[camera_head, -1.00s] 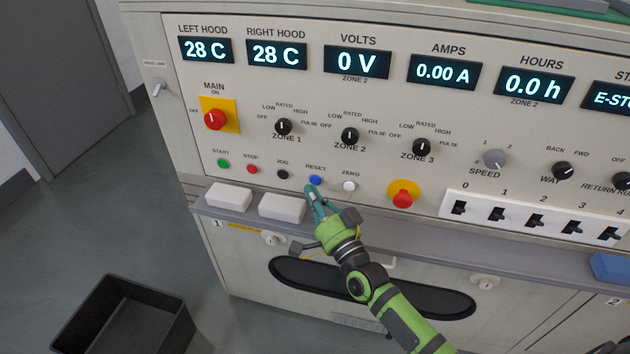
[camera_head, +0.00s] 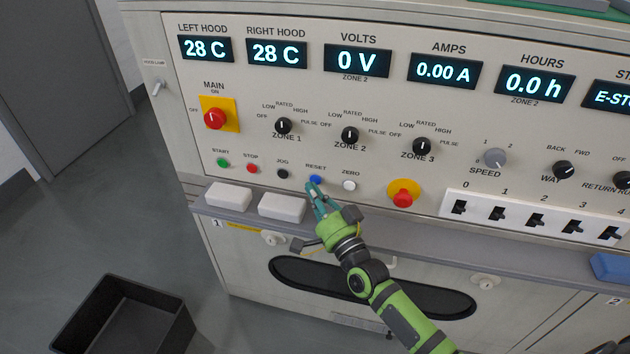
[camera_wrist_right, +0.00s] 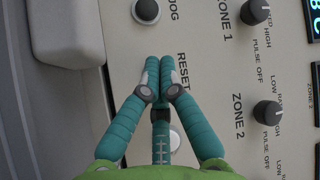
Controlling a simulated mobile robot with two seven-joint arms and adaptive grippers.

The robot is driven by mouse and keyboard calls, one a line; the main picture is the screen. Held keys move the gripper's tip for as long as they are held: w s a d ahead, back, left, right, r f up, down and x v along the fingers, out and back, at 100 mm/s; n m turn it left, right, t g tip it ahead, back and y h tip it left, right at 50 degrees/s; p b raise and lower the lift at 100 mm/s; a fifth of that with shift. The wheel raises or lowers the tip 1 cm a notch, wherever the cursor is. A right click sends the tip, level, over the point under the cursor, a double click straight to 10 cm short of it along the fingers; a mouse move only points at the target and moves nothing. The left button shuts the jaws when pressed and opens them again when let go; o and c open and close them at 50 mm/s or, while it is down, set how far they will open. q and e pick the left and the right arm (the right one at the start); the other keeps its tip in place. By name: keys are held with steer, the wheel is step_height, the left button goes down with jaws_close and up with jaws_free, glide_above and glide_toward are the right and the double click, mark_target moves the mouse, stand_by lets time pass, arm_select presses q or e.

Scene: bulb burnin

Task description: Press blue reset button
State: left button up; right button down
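The blue RESET button (camera_head: 315,180) is on the panel's lower button row, between JOG and ZERO. My right gripper (camera_head: 313,187) is at its lower left edge in the head view, with fingers together and nothing seen between them. In the right wrist view the fingertips of the right gripper (camera_wrist_right: 160,65) are closed beside the RESET label and the blue button is hidden behind them. I cannot tell whether the tips touch the button. My left gripper is not in view.
The black JOG button (camera_head: 283,174) and white ZERO button (camera_head: 349,186) flank RESET. A red stop knob (camera_head: 402,199) on yellow is farther right. A ledge with two white blocks (camera_head: 282,207) runs below. A status display (camera_head: 612,97) reads "E-STO", cut off.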

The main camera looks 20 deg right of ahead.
steer(key=shift+w+d, duration=0.3)
steer(key=shift+w, duration=0.1)
stand_by(0.7)
stand_by(0.3)
steer(key=shift+s+a+p, duration=0.35)
steer(key=shift+s+a, duration=0.15)
steer(key=shift+s, duration=0.1)
steer(key=shift+s+a, duration=0.15)
steer(key=shift+s, duration=0.1)
steer(key=s+a+p, duration=0.2)
steer(key=shift+s, duration=0.4)
steer(key=shift+s+a, duration=0.25)
steer(key=shift+s, duration=0.25)
